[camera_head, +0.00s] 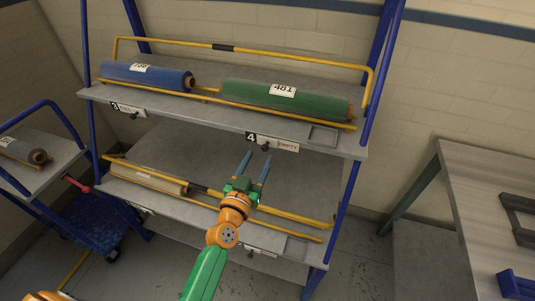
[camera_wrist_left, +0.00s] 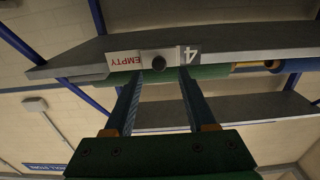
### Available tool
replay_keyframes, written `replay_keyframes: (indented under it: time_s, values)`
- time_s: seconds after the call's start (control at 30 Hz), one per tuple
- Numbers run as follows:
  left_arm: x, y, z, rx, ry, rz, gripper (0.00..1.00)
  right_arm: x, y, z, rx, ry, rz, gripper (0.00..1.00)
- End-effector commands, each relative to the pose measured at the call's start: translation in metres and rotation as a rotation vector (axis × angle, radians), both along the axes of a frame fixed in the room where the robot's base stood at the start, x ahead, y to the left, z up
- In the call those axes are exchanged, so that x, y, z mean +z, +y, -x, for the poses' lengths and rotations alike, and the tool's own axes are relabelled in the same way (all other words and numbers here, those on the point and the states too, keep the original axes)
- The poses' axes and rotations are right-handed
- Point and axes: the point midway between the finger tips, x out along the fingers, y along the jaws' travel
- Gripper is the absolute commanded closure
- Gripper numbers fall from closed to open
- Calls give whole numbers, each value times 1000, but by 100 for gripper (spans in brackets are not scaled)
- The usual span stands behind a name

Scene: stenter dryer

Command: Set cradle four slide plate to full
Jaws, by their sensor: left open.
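The cradle four slide plate (camera_head: 284,145) is on the front edge of the upper shelf, beside a black "4" label (camera_head: 251,138). It reads EMPTY and has a dark knob (camera_head: 266,147). In the left wrist view the plate (camera_wrist_left: 124,60) appears upside down, with its round knob (camera_wrist_left: 159,64) between the finger lines. My left gripper (camera_head: 256,165) is open and empty, below and in front of the plate, its blue fingers pointing up toward the knob. It also shows in the left wrist view (camera_wrist_left: 158,95), apart from the knob. My right gripper is not seen.
A green roll (camera_head: 285,99) lies above plate four and a blue roll (camera_head: 146,76) above plate three (camera_head: 130,110). Yellow rails (camera_head: 300,58) run along the shelves. A lower shelf (camera_head: 300,185) lies behind my arm. A cart stands left, a table (camera_head: 480,190) right.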

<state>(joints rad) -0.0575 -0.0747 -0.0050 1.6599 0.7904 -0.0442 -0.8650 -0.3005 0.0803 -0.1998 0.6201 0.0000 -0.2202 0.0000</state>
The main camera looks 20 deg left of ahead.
Motion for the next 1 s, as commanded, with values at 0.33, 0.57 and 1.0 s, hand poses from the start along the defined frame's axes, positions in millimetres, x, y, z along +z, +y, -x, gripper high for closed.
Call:
replay_keyframes:
  time_s: [0.33,0.57,1.0]
  values:
    - [-1,-1,-29,-2,3,1,44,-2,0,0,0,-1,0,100]
    - [-1,-1,-29,-2,3,0,71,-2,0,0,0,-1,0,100]
    - [-1,-1,-28,-2,3,0,100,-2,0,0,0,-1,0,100]
